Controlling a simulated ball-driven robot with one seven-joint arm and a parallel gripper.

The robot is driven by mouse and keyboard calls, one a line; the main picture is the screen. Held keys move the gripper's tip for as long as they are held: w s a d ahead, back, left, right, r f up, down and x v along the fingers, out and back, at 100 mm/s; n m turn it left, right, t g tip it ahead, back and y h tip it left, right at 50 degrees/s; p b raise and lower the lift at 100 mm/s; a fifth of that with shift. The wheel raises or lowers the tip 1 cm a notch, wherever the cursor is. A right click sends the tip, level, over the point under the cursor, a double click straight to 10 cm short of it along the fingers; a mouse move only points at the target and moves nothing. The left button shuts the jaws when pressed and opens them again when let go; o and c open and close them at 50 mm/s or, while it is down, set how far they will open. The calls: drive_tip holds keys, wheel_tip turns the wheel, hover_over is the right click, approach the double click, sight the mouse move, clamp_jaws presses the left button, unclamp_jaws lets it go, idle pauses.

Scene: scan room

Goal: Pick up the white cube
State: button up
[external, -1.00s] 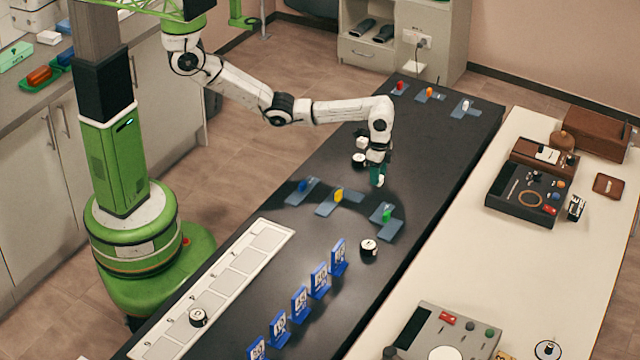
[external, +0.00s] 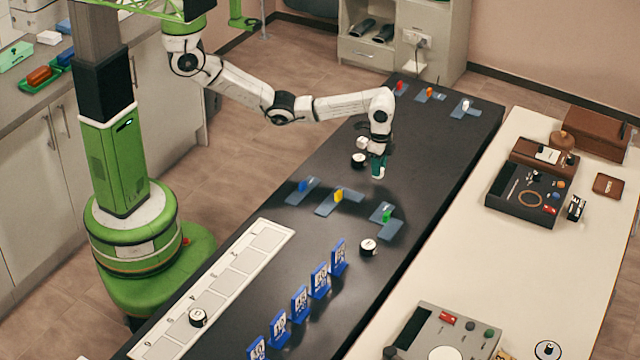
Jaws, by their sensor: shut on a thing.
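My gripper (external: 379,173) points down above the black table, near its middle. Its teal fingers are shut on a small white block, which I take to be the white cube (external: 379,177). The cube shows at the fingertips and the fingers partly cover it. It appears to be a little above the table, though the gap is hard to judge at this size.
Blue (external: 303,186), yellow (external: 339,195) and green (external: 387,215) pieces sit on grey plates nearer the camera. A round black-and-white piece (external: 358,160) stands left of my gripper, and another (external: 368,247) nearer. Blue stands (external: 320,280) line the front. Table right of the gripper is clear.

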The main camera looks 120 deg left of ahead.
drive_tip(key=s+d+r+p, duration=0.4)
drive_tip(key=s+r+p, duration=0.6)
drive_tip(key=s, duration=0.3)
drive_tip(key=shift+s, duration=0.25)
